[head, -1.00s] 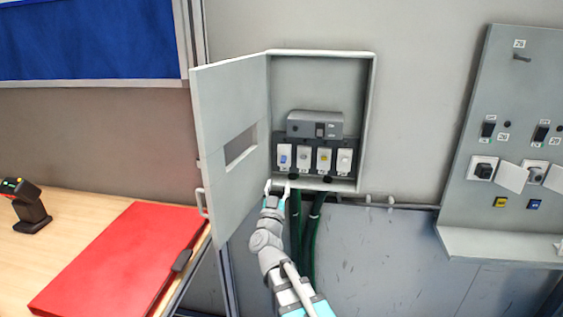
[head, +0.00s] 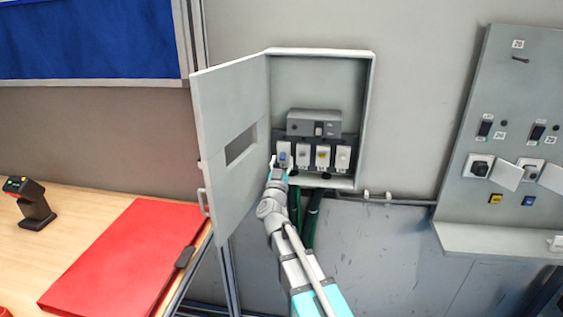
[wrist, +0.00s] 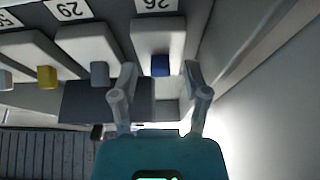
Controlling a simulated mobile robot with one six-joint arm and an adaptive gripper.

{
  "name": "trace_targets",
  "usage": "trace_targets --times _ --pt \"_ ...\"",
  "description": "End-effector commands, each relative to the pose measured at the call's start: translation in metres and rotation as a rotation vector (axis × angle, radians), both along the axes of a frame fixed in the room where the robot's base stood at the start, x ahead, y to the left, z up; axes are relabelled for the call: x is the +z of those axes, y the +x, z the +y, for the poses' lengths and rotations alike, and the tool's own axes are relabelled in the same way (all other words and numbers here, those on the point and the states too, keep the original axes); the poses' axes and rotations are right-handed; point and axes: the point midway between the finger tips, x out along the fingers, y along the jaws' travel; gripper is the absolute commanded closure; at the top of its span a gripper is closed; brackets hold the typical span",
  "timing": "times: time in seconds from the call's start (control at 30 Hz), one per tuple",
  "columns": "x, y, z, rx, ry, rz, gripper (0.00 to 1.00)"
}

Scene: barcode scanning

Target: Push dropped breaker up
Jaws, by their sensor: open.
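The breaker box (head: 320,75) is open on the wall, with a row of white breakers inside. The leftmost breaker has a blue toggle (head: 284,155); to its right are a grey-toggle breaker (head: 303,153), a yellow-toggle breaker (head: 322,155) and a pale one (head: 343,157). My gripper (head: 280,163) is at the blue breaker, from below. In the wrist view, my gripper (wrist: 159,73) is open, its fingers on either side of the blue toggle (wrist: 160,65). Contact cannot be made out. Which toggle is dropped is not clear.
The box door (head: 228,140) stands open close on the left of my arm. A grey main switch (head: 314,124) sits above the breakers. Green cables (head: 311,220) hang below. A socket panel (head: 500,130) is at the right; a table with a red folder (head: 125,255) is at the left.

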Motion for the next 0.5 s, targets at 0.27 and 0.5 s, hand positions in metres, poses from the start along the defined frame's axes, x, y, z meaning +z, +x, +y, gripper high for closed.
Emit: trace_targets --times 0.27,0.5 --pt "-0.0001 -0.0003 0.0006 0.001 0.0 0.0 0.79" --pt "0.0 -0.0002 0.001 0.001 0.0 0.0 1.0"
